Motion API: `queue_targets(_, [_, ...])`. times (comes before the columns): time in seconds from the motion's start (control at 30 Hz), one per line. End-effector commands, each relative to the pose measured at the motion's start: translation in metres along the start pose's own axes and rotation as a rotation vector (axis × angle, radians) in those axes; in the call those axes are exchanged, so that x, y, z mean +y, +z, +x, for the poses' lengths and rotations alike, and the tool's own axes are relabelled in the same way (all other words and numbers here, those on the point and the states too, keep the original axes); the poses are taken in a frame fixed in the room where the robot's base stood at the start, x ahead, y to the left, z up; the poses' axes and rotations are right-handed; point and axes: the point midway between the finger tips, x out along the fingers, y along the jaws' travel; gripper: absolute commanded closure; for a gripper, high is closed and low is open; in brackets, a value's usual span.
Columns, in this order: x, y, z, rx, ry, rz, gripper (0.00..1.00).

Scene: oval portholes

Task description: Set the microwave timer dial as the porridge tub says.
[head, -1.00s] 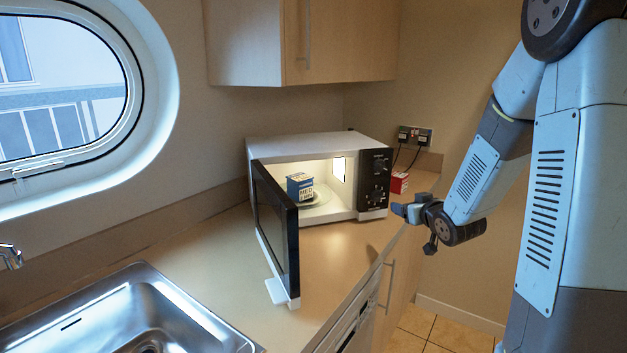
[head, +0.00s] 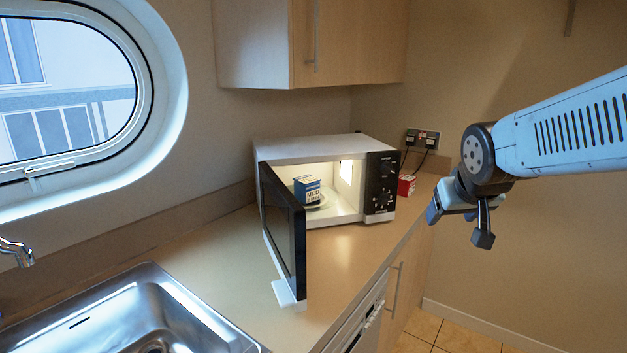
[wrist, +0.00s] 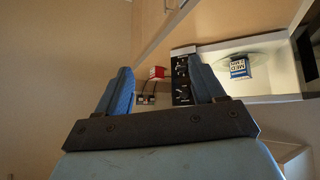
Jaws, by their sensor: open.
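The white microwave (head: 335,144) stands on the counter with its dark door (head: 283,228) swung wide open and its inside lit. Its black control panel (head: 380,184) with several dials is on the right; the dial settings are too small to read. A blue and white tub (head: 307,190) with dark lettering sits inside on the glass plate; I can make out "MED" and a smaller line below. The tub (wrist: 239,68) and panel (wrist: 181,78) also show in the wrist view. My gripper (head: 455,214) is open and empty, in the air right of the microwave, apart from the panel.
A red box (head: 406,185) stands right of the microwave, below a wall socket (head: 422,139) with plugs and cables. A wall cupboard (head: 355,45) hangs above. A steel sink (head: 160,310) is front left. The counter front (head: 350,265) is clear.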

Motion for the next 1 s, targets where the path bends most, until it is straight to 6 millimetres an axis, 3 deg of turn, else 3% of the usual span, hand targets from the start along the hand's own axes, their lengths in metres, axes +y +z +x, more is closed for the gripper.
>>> queue_targets(0.03, [-0.003,0.010,-0.015,-0.023,-0.011,0.007,0.31])
queue_targets(0.2, [-0.013,0.047,-0.053,-0.120,-0.055,0.025,0.31])
queue_targets(0.4, [-0.022,0.075,-0.079,-0.194,-0.095,0.031,0.31])
queue_targets(1.0, [-0.023,0.081,-0.084,-0.210,-0.104,0.031,0.31])
